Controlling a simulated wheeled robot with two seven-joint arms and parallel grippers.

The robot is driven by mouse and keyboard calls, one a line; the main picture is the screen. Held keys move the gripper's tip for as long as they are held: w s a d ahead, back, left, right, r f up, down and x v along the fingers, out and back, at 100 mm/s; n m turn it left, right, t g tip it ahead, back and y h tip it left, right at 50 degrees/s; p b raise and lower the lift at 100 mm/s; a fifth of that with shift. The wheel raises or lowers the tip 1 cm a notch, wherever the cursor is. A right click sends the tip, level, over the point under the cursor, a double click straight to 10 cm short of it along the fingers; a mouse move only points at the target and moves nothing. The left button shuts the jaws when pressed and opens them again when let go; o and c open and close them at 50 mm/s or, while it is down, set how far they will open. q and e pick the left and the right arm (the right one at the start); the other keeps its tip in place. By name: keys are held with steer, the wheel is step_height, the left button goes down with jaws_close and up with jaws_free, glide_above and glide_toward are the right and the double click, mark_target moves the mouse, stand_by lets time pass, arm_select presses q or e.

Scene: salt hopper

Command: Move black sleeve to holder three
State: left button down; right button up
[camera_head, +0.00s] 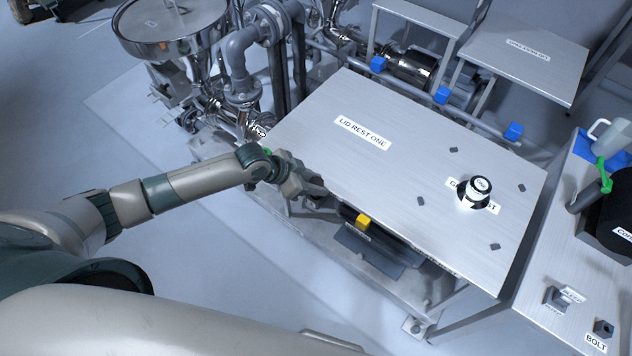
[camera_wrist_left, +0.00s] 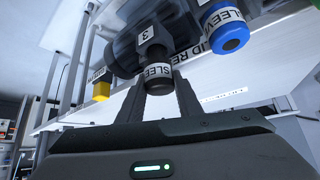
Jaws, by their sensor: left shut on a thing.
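In the left wrist view the black sleeve (camera_wrist_left: 158,76), with a white label, is between the two fingers of my left gripper (camera_wrist_left: 161,97), which is shut on it. The sleeve lines up with a dark holder marked 3 (camera_wrist_left: 150,40) and appears to meet its end; whether it is seated cannot be told. In the head view my left gripper (camera_head: 298,186) is at the left edge of the lid table, partly under it, and the black sleeve is hidden there. My right gripper is not in view.
A blue-ended sleeve (camera_wrist_left: 229,33) and a yellow sleeve (camera_wrist_left: 101,90) flank the held one. The yellow one also shows in the head view (camera_head: 362,221). The table marked LID REST ONE (camera_head: 330,100) overhangs my left gripper. Pipes (camera_head: 243,65) stand behind.

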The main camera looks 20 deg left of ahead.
arm_select(q)
steer(key=shift+s+f+b, duration=0.1)
steer(key=shift+f+b, duration=0.2)
steer(key=shift+f, duration=0.1)
steer(key=c, duration=1.2)
jaws_free()
steer(key=shift+s, duration=0.1)
steer(key=shift+a, duration=0.1)
steer(key=shift+o, duration=0.2)
